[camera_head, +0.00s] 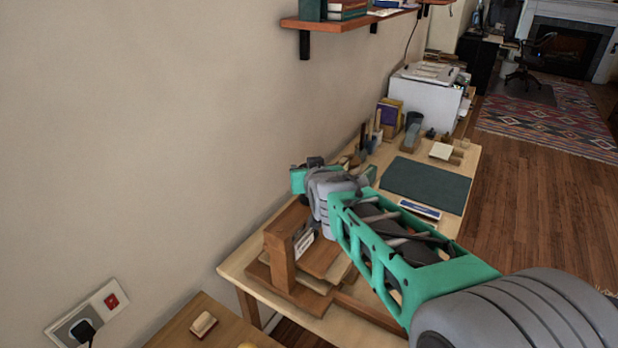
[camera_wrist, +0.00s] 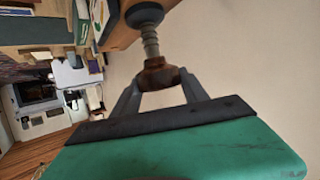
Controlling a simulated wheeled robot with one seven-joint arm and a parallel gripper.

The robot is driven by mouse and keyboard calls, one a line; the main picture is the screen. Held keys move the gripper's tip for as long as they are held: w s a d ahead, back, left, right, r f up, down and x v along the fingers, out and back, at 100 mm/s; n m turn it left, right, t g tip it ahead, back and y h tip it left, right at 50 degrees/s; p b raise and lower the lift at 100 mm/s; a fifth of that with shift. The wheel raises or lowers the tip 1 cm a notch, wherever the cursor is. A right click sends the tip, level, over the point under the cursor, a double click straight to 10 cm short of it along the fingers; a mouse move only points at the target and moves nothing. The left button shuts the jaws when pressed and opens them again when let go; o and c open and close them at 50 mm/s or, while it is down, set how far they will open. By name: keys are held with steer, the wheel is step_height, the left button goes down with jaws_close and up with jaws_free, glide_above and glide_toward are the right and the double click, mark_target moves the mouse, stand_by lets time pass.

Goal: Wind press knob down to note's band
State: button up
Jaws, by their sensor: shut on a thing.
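The wooden book press (camera_head: 280,256) stands at the near end of the table, against the wall. A small white marked plate (camera_head: 304,243) is on its upright; its markings are too small to read. In the wrist view, my gripper (camera_wrist: 159,79) is shut on the brown wooden knob (camera_wrist: 156,64), one finger on each side. A grey threaded screw (camera_wrist: 150,40) runs from the knob to a dark collar (camera_wrist: 145,14) in the wooden beam. In the head view my arm and gripper hide the knob and screw. I cannot tell which paper is the note.
The table (camera_head: 398,166) holds a dark green mat (camera_head: 427,184), a blue-and-white card (camera_head: 420,209) and several tools by the wall. A white printer (camera_head: 425,98) stands beyond. A shelf (camera_head: 345,19) hangs above. A lower wooden surface (camera_head: 215,325) is at the front.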

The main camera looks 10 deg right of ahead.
steer(key=m+h+b, duration=0.1)
steer(key=h, duration=0.1)
steer(key=m+h+b, duration=0.1)
steer(key=m+h, duration=0.1)
steer(key=shift+a+g+b, duration=0.2)
steer(key=shift+g+b, duration=0.1)
steer(key=shift+b, duration=0.1)
steer(key=shift+w+r+m+g+h+b, duration=0.1)
steer(key=shift+m+g+h+b, duration=0.25)
steer(key=shift+m+h, duration=0.7)
steer(key=shift+d+r+m+g+h, duration=0.15)
steer(key=shift+m+g+h, duration=0.1)
steer(key=shift+m+h, duration=0.15)
steer(key=shift+r, duration=0.15)
steer(key=o, duration=1.4)
steer(key=shift+f, duration=0.25)
steer(key=shift+c, duration=0.2)
steer(key=b+v, duration=0.1)
steer(key=v, duration=0.7)
